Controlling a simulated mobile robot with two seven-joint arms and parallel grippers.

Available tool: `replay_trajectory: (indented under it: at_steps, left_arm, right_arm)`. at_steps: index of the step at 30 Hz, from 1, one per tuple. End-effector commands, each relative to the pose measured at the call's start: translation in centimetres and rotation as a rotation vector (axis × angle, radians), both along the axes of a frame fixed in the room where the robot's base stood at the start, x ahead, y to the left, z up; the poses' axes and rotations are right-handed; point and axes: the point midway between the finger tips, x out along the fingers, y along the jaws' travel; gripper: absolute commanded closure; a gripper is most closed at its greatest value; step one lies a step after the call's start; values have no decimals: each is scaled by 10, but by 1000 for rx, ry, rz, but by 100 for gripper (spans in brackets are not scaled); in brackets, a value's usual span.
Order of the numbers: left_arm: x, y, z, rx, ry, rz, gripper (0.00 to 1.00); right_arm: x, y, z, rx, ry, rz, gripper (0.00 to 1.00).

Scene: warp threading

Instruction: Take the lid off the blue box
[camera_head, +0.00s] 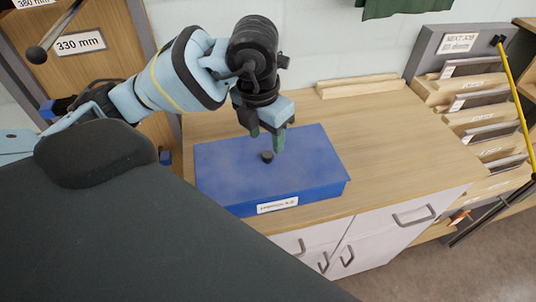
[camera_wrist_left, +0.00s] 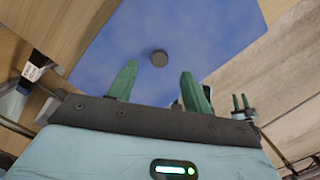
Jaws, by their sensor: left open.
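The blue box (camera_head: 310,190) sits on the wooden worktop, with a white label on its front. Its flat blue lid (camera_head: 225,165) is on it, with a small dark round knob (camera_head: 267,156) near the middle. The lid (camera_wrist_left: 200,50) and the knob (camera_wrist_left: 159,58) also show in the left wrist view. My left gripper (camera_head: 266,146) is above the lid, close to the knob, with its green fingers pointing down. It is open and empty, and in the wrist view the knob appears just beyond the gap between the fingertips (camera_wrist_left: 158,68).
The wooden worktop (camera_head: 400,150) is clear to the right of the box. A wooden strip (camera_head: 360,87) lies at the back. A rack with labelled slots (camera_head: 480,100) stands at the right. Drawers with handles (camera_head: 385,228) are below the front edge.

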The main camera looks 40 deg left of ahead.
Motion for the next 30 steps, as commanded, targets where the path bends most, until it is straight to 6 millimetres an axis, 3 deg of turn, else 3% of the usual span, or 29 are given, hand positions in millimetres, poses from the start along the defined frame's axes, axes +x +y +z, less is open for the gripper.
replay_trajectory:
  at_steps: [9,20,30]
  left_arm:
    - [2,0,-42,-1,4,1,50]
    - [4,-1,-50,0,1,0,50]
    - [4,-1,-50,0,1,0,95]
  right_arm:
    - [3,1,3,4,-7,-5,64]
    - [3,-1,2,-1,-8,3,64]
    - [3,-2,2,-5,-8,6,64]
